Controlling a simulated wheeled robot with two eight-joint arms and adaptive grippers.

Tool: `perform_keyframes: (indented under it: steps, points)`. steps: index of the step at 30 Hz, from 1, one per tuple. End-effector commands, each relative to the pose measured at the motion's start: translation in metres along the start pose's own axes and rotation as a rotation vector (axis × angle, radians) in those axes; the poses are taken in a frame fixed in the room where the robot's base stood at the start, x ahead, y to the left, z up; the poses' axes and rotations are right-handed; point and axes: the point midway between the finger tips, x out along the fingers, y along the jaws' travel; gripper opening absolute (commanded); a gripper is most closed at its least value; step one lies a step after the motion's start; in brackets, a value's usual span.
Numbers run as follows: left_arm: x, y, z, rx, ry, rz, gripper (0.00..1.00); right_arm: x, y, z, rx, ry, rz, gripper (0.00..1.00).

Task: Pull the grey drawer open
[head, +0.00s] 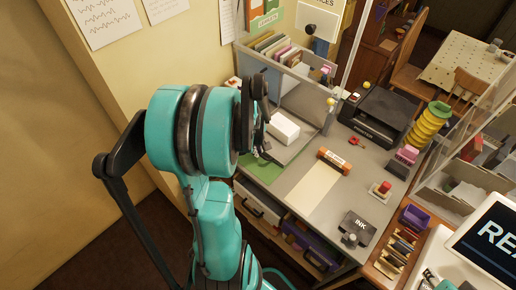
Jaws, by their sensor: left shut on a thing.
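The grey drawer (296,146) appears as a shallow grey tray below the file organizer (327,118), standing out from it over the green mat (262,171). A white block (284,128) lies in it. My left gripper (262,157) is at the drawer's front left side, partly hidden by my own teal arm. Its dark fingers are shut at the drawer's front; the handle itself is hidden. My right gripper is not in view.
A yellow stack (429,122) is at the right. The desk's middle front is mostly clear.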

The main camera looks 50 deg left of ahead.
Motion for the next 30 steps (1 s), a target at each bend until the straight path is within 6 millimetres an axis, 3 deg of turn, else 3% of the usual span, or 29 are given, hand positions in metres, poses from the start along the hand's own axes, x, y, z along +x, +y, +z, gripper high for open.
perform_keyframes:
  steps: [1,2,3,4,13,17,30]
  points:
    - [0.0,0.0,0.0,0.0,0.0,0.0,0.0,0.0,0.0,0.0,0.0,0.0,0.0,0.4]
    - [0.0,0.0,0.0,0.0,0.0,0.0,0.17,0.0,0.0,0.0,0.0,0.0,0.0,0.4]
    - [0.0,0.0,0.0,0.0,0.0,0.0,0.28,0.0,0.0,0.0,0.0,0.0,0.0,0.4]
    - [0.0,0.0,0.0,0.0,0.0,0.0,0.31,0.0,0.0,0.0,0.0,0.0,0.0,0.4]
    - [-0.001,0.0,0.0,0.0,0.0,0.0,0.31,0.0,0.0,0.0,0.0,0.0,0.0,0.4]
    - [-0.011,0.0,0.0,-0.001,0.0,0.0,0.31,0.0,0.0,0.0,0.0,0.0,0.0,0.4]
    - [-0.095,0.0,0.0,-0.001,0.0,0.0,0.31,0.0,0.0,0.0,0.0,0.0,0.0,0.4]
